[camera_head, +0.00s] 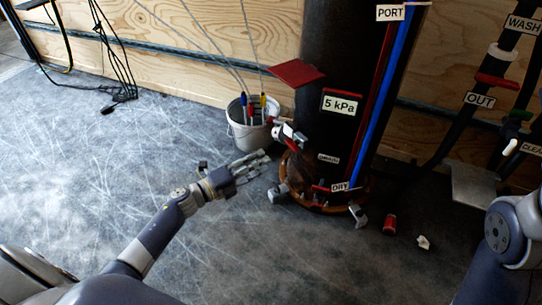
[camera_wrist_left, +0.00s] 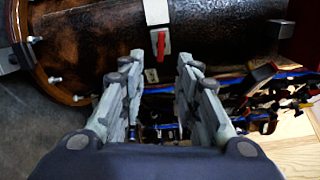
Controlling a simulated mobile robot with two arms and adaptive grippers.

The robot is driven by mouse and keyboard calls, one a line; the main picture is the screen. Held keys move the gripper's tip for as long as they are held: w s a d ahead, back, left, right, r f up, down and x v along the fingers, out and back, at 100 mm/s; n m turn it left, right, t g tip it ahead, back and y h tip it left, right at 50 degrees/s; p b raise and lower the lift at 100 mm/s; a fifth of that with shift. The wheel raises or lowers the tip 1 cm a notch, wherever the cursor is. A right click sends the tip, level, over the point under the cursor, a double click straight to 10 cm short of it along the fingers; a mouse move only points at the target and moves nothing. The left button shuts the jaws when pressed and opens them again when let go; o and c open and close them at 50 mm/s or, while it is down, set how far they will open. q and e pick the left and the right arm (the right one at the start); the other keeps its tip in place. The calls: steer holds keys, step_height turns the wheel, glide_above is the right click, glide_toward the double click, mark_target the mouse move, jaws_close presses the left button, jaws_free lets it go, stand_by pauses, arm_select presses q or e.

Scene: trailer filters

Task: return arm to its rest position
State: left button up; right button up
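My left arm comes in from the lower left in the head view. Its gripper (camera_head: 256,163) is just in front of the bucket and left of the black tank's foot, apart from the tank. In the left wrist view the gripper (camera_wrist_left: 158,72) has its two fingers apart with nothing between them. Part of my right arm shows at the right edge of the head view, and its gripper is out of the picture.
The black tank (camera_head: 330,55) stands close by, with clamps around its base. A white bucket (camera_head: 240,135) with colored-ended tubes is behind the gripper. A red piece (camera_head: 389,224) and a white scrap (camera_head: 423,242) lie on the floor.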

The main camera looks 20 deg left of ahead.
arm_select(q)
steer(key=shift+v, duration=0.85)
